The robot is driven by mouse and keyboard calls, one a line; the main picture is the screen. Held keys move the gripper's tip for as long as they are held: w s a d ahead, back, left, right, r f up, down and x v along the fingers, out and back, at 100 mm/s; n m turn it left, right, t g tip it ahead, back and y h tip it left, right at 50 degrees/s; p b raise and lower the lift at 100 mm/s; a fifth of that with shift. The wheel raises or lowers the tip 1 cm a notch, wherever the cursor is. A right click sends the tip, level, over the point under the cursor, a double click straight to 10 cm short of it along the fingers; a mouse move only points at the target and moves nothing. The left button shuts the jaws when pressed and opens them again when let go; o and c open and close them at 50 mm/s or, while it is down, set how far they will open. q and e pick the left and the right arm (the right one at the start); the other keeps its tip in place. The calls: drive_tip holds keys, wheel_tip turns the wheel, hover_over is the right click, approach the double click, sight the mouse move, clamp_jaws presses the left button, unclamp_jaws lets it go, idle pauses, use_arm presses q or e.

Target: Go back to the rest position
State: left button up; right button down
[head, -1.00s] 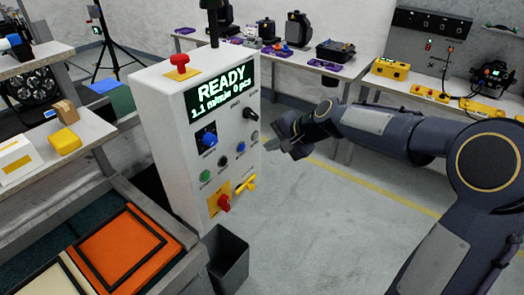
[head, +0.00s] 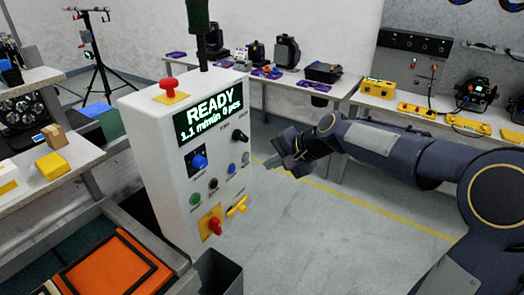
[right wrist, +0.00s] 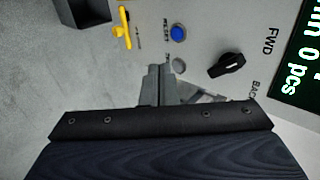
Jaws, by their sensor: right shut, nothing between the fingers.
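My right gripper (head: 274,163) is in the middle of the head view, just right of the white control box (head: 165,190) and apart from it in the picture. Its fingers are shut with nothing between them. In the right wrist view the grey fingers (right wrist: 158,84) point toward the panel, which has a black selector knob (right wrist: 227,65), a blue button (right wrist: 178,33) and a yellow switch handle (right wrist: 121,29). The box's display (head: 210,110) reads READY, 1.1 m/min, 0 pcs. My left gripper is not in view.
A red mushroom button (head: 169,84) tops the box, and a dark bin (head: 217,277) stands at its foot. An orange tray (head: 103,275) lies at the lower left. Benches with equipment stand at the back. The floor right of the box (head: 320,235) looks clear.

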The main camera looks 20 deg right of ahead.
drive_tip(key=s+f+n, duration=0.2)
drive_tip(key=s+n, duration=0.1)
drive_tip(key=s, duration=0.7)
drive_tip(key=s+f+n+g+h, duration=0.1)
drive_tip(key=s+f+n, duration=0.1)
drive_tip(key=s, duration=0.8)
drive_tip(key=s+f+n+h, duration=0.1)
drive_tip(key=s+f+n, duration=0.1)
drive_tip(key=s, duration=0.8)
drive_tip(key=shift+s+a+f+n+g, duration=0.3)
drive_tip(key=shift+s+a+n+g, duration=0.1)
drive_tip(key=shift+n, duration=0.5)
